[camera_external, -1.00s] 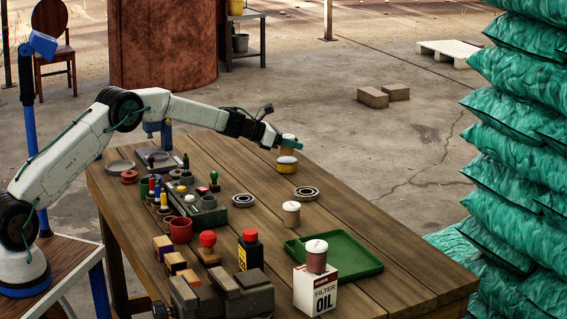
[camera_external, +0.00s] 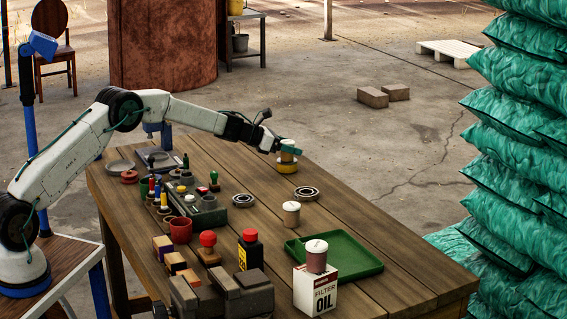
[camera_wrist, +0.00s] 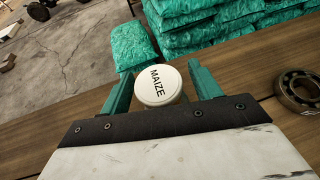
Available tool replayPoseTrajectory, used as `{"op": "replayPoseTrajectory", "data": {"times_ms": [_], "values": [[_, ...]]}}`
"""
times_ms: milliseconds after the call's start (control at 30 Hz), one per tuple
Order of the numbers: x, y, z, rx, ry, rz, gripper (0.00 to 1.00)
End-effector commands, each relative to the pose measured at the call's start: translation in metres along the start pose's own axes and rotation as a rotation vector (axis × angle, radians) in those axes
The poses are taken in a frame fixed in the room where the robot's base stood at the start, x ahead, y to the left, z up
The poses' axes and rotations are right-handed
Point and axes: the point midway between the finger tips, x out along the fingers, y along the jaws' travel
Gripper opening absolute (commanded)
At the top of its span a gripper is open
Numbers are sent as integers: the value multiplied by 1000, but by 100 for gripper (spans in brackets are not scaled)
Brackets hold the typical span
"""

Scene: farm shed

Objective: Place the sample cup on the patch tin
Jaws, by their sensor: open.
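The sample cup, with a white lid marked MAIZE (camera_wrist: 158,86), is between my gripper's teal fingers in the wrist view.
A lidded beige cup (camera_external: 291,214), a green tray (camera_external: 335,258) and an oil filter box (camera_external: 314,292) stand nearer the front. Bottles and stamps crowd the left.

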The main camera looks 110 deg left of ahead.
Motion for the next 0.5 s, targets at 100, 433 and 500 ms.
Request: {"op": "replayPoseTrajectory", "data": {"times_ms": [100,433,500], "values": [[-21,1,3,-1,-2,2,63],[-89,0,1,-1,-1,2,63],[-99,1,1,0,-1,2,63]]}}
